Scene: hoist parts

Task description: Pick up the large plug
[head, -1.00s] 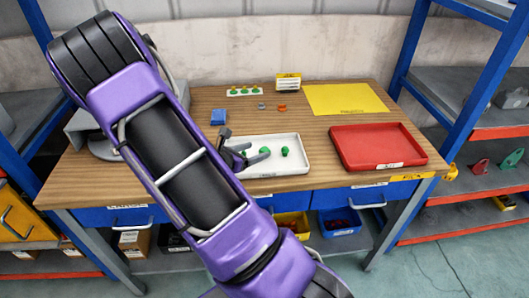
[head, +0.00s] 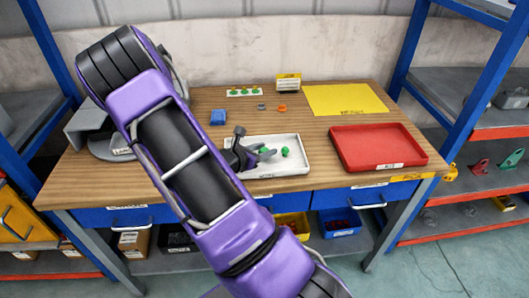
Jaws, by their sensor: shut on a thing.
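A green plug (head: 264,150) shows between the fingers of my gripper (head: 267,154), over the white tray (head: 294,167). My gripper is shut on this plug, which the fingers partly hide. I cannot tell whether the plug is clear of the tray floor. A second green plug (head: 285,152) stands in the tray just right of my fingertips, apart from them. At this size I cannot surely tell which plug is the larger.
A red tray (head: 377,147) lies to the right, with a yellow mat (head: 345,99) behind it. A white holder (head: 245,92) with several green pieces, an orange part (head: 282,108), a grey part (head: 262,107) and a blue block (head: 218,117) are farther back. Bare wood lies between.

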